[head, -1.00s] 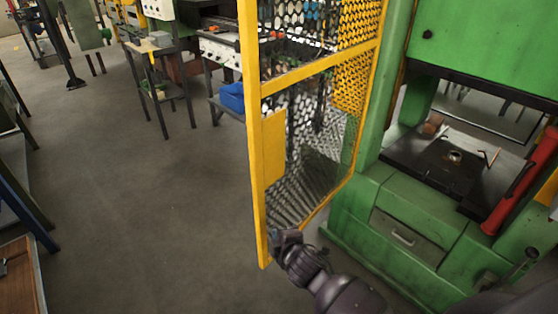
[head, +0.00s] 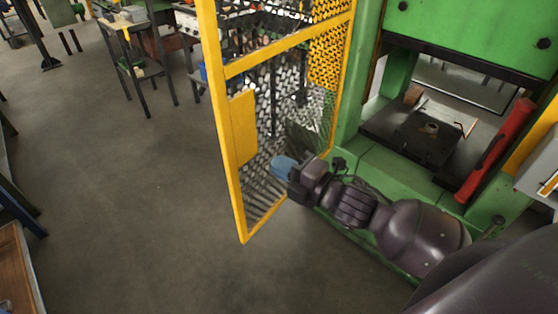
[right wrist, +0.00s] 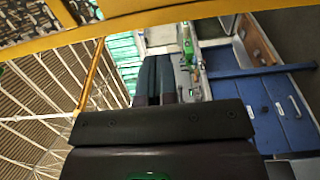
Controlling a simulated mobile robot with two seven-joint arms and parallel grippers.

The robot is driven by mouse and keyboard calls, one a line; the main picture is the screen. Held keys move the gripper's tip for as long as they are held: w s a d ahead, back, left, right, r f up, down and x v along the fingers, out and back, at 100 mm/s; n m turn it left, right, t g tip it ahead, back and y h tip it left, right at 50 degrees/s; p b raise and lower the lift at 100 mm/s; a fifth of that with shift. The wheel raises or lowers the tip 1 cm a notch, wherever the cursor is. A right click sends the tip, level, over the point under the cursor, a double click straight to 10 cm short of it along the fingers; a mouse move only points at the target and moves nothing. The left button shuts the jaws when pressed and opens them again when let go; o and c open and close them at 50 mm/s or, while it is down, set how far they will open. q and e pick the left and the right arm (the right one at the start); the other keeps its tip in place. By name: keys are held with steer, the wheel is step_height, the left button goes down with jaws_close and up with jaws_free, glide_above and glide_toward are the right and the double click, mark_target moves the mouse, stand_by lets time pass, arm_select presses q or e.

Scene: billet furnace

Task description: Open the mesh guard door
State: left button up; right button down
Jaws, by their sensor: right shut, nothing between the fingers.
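The mesh guard door (head: 285,46) has a yellow frame with wire mesh and a solid yellow plate (head: 242,127) on its free-edge side. It stands swung out from the green press (head: 368,160), with a wide gap between its free edge and the press. My right gripper (head: 283,168) is shut and empty, in front of the door's lower mesh on the press side. Whether it touches the mesh I cannot tell. In the right wrist view a yellow bar of the door frame (right wrist: 150,18) crosses the top. My left gripper is not in view.
The press has a dark bed (head: 390,130) and a red cylinder (head: 497,150) at the right. A dark-legged table (head: 130,62) stands behind, at the upper left. The grey floor (head: 120,200) left of the door is clear.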

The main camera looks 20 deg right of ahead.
mark_target(232, 140)
steer(key=p+x, duration=0.1)
steer(key=x, duration=1)
steer(key=shift+w+a, duration=0.1)
steer(key=shift+w, duration=0.3)
steer(key=shift+w+a, duration=0.15)
steer(key=shift+w, duration=0.2)
steer(key=w+a+m+t+h+b, duration=0.1)
steer(key=w+a+m+h+b, duration=0.1)
steer(key=w, duration=0.8)
steer(key=w+a+m+t+h+b, duration=0.1)
steer(key=w+a+h+b, duration=0.3)
steer(key=w, duration=0.7)
steer(key=a+m+b, duration=0.1)
steer(key=b, duration=0.1)
steer(key=shift+a+m+h+b, duration=0.3)
steer(key=shift+a+h+b, duration=0.05)
steer(key=shift+h+b, duration=0.05)
steer(key=shift+s+r, duration=0.1)
